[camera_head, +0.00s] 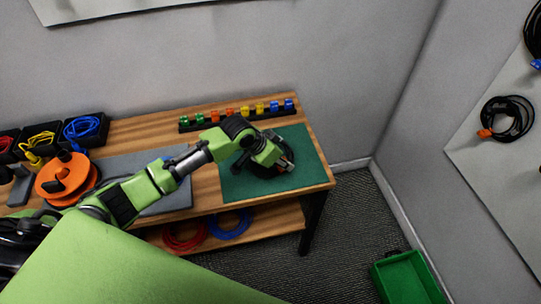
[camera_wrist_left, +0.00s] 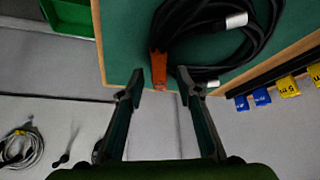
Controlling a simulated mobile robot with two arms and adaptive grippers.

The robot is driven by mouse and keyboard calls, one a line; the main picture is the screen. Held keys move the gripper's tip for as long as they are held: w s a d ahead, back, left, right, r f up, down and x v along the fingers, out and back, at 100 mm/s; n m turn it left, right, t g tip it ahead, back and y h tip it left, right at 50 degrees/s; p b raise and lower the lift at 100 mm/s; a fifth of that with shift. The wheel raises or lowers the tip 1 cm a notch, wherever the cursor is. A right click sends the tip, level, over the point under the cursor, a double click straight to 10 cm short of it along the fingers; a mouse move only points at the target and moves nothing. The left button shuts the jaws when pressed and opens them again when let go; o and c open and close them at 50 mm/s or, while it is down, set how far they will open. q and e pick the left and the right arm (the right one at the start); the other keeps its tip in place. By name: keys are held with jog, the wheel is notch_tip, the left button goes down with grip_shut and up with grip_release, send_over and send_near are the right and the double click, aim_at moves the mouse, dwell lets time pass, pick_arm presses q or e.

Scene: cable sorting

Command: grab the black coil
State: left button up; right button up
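A black coil (camera_wrist_left: 205,30) with white bands and an orange connector (camera_wrist_left: 158,68) lies on the green mat (camera_wrist_left: 122,45). In the head view the coil (camera_head: 264,171) is mostly hidden under my left gripper (camera_head: 284,163). In the left wrist view the left gripper (camera_wrist_left: 160,80) is open. Its two fingertips stand on either side of the orange connector's end, with a gap on both sides. I cannot tell how high the fingertips are above the mat. My right gripper is not in view.
A rack of coloured clips (camera_head: 238,114) runs along the bench's back edge. An orange reel (camera_head: 67,180) and bins of cables (camera_head: 85,129) are at the left. Another black coil (camera_head: 508,119) hangs on the right wall board. A green crate (camera_head: 408,278) stands on the floor.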

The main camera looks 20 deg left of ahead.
pick_arm(q)
grip_shut()
jog(key=shift+r, duration=0.15)
